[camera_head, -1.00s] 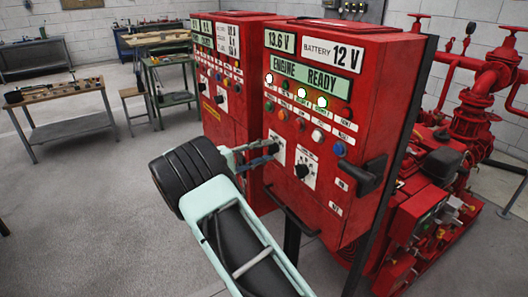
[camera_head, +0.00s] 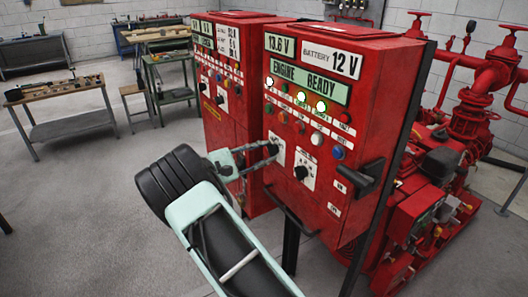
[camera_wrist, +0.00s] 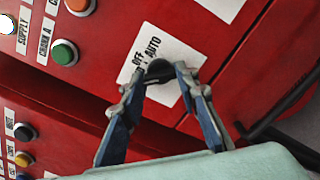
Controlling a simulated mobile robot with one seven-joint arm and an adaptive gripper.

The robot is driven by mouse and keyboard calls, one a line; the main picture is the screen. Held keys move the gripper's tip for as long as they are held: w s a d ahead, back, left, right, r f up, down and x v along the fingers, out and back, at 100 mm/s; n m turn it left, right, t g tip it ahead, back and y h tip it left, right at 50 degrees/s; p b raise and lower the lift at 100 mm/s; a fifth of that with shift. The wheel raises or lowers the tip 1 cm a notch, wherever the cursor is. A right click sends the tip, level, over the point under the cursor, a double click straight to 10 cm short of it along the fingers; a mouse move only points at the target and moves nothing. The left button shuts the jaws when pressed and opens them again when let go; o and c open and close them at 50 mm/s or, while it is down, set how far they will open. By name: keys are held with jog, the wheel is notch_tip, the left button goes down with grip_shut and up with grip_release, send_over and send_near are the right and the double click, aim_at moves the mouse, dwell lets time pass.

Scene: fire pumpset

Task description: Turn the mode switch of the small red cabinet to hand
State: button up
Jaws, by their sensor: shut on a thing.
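The front red cabinet (camera_head: 340,120) stands upright with an "ENGINE READY" display, lit lamps and two black rotary switches. The mode switch (camera_wrist: 160,72) is a dark knob on a white plate (camera_wrist: 185,52) lettered "OFF" and "AUTO"; the rest of the lettering is hidden. The plate also shows in the head view (camera_head: 278,145). My gripper (camera_wrist: 160,75) has one finger on each side of this knob and is shut on it. It also shows in the head view (camera_head: 271,152), reaching from the left. The fingers cover part of the knob, so its exact pointing is unclear.
A second black switch (camera_head: 301,173) sits just to the right and lower. A black handle (camera_head: 368,177) juts from the cabinet's right side. Another red cabinet (camera_head: 225,110) stands close at left. Red pump pipework (camera_head: 480,105) is at right. Open floor lies left.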

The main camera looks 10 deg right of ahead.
dwell(0.3)
jog(key=o, duration=1.1)
jog(key=shift+o, duration=0.2)
jog(key=v, duration=1.2)
